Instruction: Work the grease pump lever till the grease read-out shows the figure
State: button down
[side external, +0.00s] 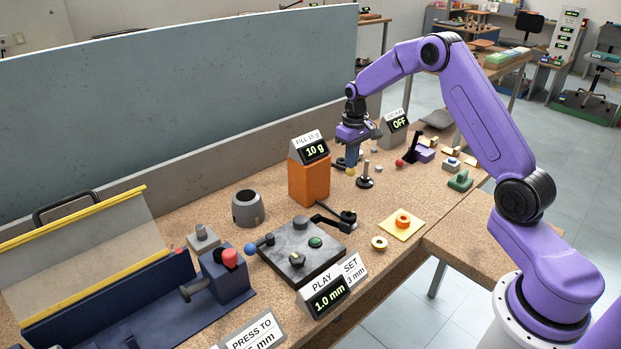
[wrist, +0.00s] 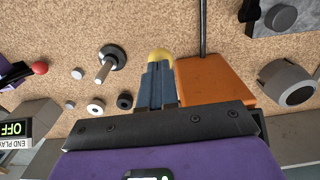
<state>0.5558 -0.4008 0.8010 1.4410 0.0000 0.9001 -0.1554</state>
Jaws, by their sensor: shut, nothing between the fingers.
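My gripper (side external: 352,164) is shut and empty, pointing down beside the block. In the wrist view its fingertips (wrist: 158,66) overlap the knob's near side; I cannot tell whether they touch. The lever's shaft is mostly hidden by my fingers.
A red-knobbed lever (side external: 400,163) is farther right. A grey cup (side external: 248,208) stands left of the pump. A black rod (wrist: 203,28) runs out from beside the orange block.

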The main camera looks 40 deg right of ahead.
notch_tip(320, 180, up, 7)
jog(key=shift+r, duration=0.2)
dwell(0.6)
